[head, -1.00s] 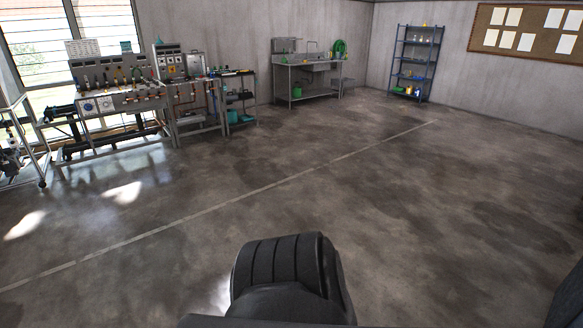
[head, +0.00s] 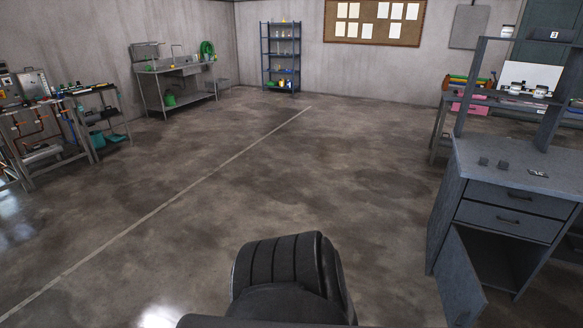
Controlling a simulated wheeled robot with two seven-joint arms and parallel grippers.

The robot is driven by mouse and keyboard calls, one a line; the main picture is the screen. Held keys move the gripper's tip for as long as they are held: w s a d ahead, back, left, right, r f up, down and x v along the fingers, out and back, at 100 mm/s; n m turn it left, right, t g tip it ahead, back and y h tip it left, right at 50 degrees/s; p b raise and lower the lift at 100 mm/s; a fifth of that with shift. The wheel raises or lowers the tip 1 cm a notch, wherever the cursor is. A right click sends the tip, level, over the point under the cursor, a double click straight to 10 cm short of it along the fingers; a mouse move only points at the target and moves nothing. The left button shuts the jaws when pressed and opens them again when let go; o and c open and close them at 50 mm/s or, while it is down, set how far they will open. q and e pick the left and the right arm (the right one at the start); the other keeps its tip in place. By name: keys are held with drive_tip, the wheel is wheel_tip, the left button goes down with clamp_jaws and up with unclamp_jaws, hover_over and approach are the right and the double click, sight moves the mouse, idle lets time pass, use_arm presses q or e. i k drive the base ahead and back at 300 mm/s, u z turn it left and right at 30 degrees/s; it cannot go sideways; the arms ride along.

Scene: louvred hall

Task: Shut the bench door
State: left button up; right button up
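A grey bench (head: 512,176) stands at the right of the head view. It has two drawers with dark handles, the upper drawer (head: 515,196) and the lower drawer (head: 509,221), both closed. Below them the bench door (head: 459,282) stands open, swung out toward me from the left side of a dark compartment (head: 500,258). The door's lower end is near the bottom edge of the picture. Neither of my grippers is in view. Only a dark rounded part of my own body shows at the bottom middle.
Wide bare concrete floor (head: 250,190) lies ahead and left of the bench. A sink table (head: 178,88) and a blue shelf rack (head: 281,58) stand at the far wall. Workbenches with equipment (head: 45,125) are at the left. Another table (head: 440,124) with items stands behind the bench.

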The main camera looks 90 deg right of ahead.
sight(464, 299)
drive_tip(key=z, duration=4.25)
drive_tip(key=i, duration=1.65)
drive_tip(key=z, duration=0.9)
drive_tip(key=k, duration=1.05)
drive_tip(key=u, duration=1.35)
drive_tip(key=i, duration=0.4)
drive_tip(key=u, duration=0.1)
